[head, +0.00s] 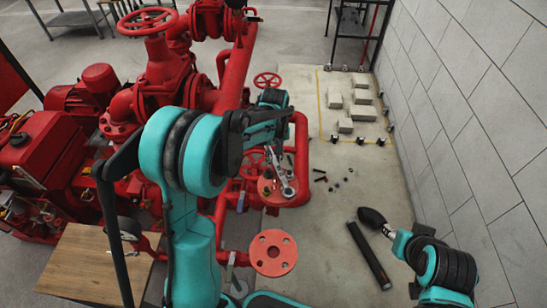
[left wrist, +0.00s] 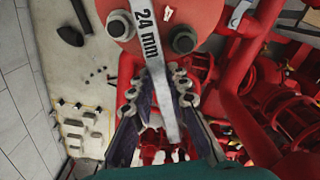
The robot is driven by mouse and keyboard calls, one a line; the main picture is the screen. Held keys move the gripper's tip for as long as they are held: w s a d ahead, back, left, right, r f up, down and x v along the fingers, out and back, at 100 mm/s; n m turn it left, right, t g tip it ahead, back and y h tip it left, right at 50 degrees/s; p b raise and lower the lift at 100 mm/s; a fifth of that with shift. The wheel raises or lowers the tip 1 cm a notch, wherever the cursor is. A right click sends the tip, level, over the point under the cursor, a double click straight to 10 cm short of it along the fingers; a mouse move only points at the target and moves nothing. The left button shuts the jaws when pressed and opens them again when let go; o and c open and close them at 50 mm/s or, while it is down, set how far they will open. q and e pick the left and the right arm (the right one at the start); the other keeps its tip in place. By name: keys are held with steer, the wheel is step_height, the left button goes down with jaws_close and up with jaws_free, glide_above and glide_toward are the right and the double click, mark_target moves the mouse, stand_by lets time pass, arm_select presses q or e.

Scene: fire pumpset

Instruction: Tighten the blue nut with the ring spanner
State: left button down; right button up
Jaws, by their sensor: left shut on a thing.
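My left gripper (left wrist: 154,84) is shut on a flat silver spanner (left wrist: 145,28) marked "24 mm". Its fingers pinch the shaft from both sides in the left wrist view. The spanner reaches past the fingertips across a red flange (left wrist: 200,15) and leaves the top of that picture, so its far end is hidden there. In the head view the spanner (head: 287,189) lies over the red pipe flange (head: 267,196). Dark bolts or nuts (left wrist: 183,40) sit on the flange; I cannot make out a blue one. My right gripper (head: 372,217) is a dark shape above the floor at right.
A round flange with holes (head: 272,252) stands nearer to me. Red pump machinery (head: 85,100) fills the left. A wooden table (head: 85,265) is at lower left. A black bar (head: 369,256), small loose parts and grey blocks (head: 362,112) lie on the floor towards the wall (head: 470,100).

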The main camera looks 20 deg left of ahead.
arm_select(q)
steer(key=shift+s+a, duration=0.15)
steer(key=shift+a, duration=0.1)
steer(key=shift+r, duration=0.1)
steer(key=shift+r+p, duration=0.8)
steer(key=shift+r, duration=0.3)
steer(key=shift+r+p, duration=1)
steer(key=shift+r, duration=0.4)
steer(key=shift+f, duration=0.1)
